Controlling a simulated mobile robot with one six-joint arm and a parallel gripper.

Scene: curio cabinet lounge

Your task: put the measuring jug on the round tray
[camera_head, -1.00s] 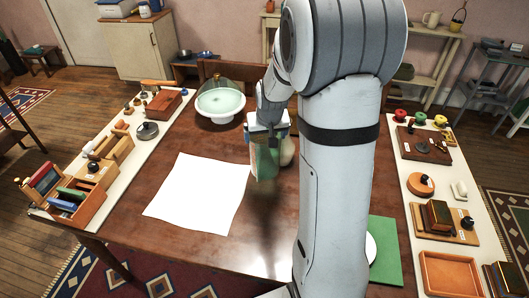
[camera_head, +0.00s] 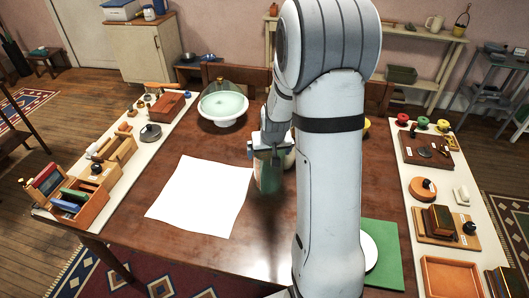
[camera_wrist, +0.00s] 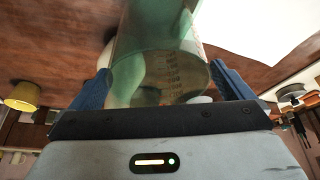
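The measuring jug (camera_head: 268,178) is a clear greenish vessel. The wrist view shows its round rim and scale marks (camera_wrist: 165,75) between my blue fingers. My gripper (camera_head: 268,143) is shut on the jug and holds it above the table, right of the white sheet; a dark shadow lies below it. In the wrist view my gripper (camera_wrist: 163,88) has a finger on each side of the jug. A white round flat piece (camera_head: 370,251) lies on a green mat at the front right, partly hidden by my arm; I cannot tell if it is the round tray.
A white sheet (camera_head: 201,195) lies on the brown table (camera_head: 135,230). A domed cake stand (camera_head: 223,108) stands behind. Cream side strips carry wooden boxes (camera_head: 85,195) and small items. A yellow thing (camera_head: 367,126) shows behind my arm; the wrist view shows a yellow cup (camera_wrist: 22,96).

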